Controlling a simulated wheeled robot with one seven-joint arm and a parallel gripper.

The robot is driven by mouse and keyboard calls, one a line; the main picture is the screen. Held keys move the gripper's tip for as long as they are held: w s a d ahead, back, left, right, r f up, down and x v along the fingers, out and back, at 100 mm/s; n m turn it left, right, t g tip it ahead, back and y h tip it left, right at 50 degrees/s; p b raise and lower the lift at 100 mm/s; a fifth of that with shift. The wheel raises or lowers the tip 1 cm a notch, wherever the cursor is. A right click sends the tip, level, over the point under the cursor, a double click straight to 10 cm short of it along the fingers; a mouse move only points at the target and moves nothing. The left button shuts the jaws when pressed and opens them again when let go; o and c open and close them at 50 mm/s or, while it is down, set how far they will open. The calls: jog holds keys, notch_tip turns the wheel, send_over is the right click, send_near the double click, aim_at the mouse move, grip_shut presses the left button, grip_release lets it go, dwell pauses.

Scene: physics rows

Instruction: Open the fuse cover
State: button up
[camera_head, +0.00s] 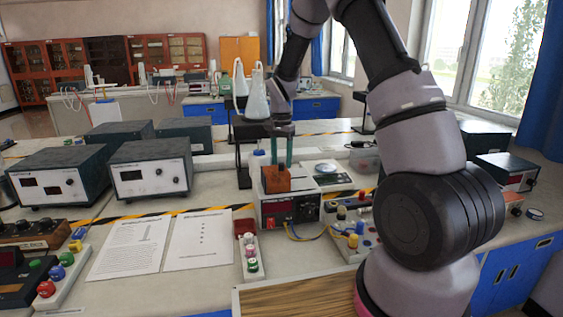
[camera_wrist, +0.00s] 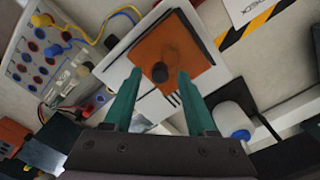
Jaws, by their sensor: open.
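The fuse cover looks like an orange plate (camera_head: 288,182) with a dark round knob, on top of a white and black instrument box (camera_head: 291,210) in the middle of the bench. In the wrist view the orange cover (camera_wrist: 185,44) lies flat, and its black knob (camera_wrist: 160,72) stands up between my fingertips. My gripper (camera_head: 281,163) has teal fingers pointing down over the cover. It is open, with one finger on each side of the knob and a visible gap to each. I cannot tell the fingertips' exact height.
A terminal board with wires (camera_wrist: 45,50) lies beside the box. Grey instruments (camera_head: 150,167) and papers (camera_head: 128,245) are at left. A stand with glass flasks (camera_head: 256,100) rises close behind my gripper. A white bottle with a blue cap (camera_wrist: 232,120) stands near the box.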

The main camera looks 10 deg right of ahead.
jog(key=shift+f, duration=0.5)
jog(key=shift+c, duration=0.4)
grip_shut()
jog(key=shift+d, duration=0.1)
dwell(0.7)
